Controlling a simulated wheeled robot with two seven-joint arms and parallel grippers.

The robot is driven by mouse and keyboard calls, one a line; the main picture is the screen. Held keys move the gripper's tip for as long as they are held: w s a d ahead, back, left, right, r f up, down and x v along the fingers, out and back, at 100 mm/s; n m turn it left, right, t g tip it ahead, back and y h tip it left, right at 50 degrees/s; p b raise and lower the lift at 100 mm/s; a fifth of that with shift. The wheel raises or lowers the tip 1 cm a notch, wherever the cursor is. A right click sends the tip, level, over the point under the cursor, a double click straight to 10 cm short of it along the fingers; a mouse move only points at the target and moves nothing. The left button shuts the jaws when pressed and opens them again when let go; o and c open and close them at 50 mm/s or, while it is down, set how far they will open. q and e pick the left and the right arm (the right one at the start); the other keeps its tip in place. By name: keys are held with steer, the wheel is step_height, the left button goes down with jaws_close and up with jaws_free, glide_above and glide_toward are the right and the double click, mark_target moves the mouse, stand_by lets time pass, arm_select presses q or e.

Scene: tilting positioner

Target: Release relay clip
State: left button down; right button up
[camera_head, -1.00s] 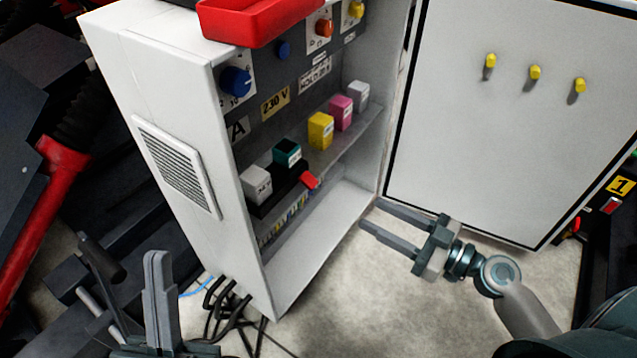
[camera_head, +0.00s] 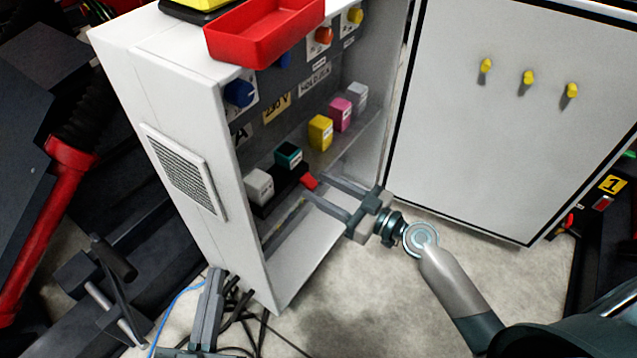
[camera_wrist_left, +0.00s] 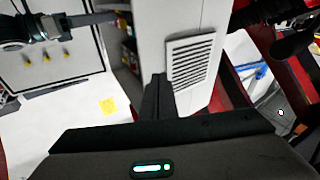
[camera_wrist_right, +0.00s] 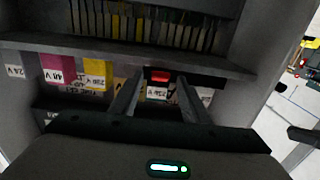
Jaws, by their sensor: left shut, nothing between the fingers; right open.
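The relay clip is a red tab (camera_head: 309,182) at the front of a black socket in the cabinet, below the teal-topped relay (camera_head: 288,155). In the right wrist view the red clip (camera_wrist_right: 160,76) sits between and beyond the open fingers. My right gripper (camera_head: 314,186) is open and empty, its fingertips reaching into the cabinet close to the clip; contact cannot be told. My left gripper (camera_head: 212,275) is shut and empty, low by the cabinet's front left corner. In the left wrist view its closed fingers (camera_wrist_left: 158,85) are near the vent side.
The white cabinet (camera_head: 180,100) holds white, yellow and pink relays on a shelf. A red tray (camera_head: 265,35) sits on top. The open door (camera_head: 500,130) stands at right. Black cables (camera_head: 245,310) lie on the floor below.

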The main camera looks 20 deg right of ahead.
arm_select(q)
steer(key=shift+w+f, duration=0.15)
steer(key=shift+f, duration=0.45)
arm_select(e)
steer(key=shift+w+a, duration=0.45)
steer(key=shift+w, duration=0.1)
steer(key=c, duration=1.1)
steer(key=shift+o, duration=0.2)
arm_select(q)
steer(key=shift+g, duration=0.3)
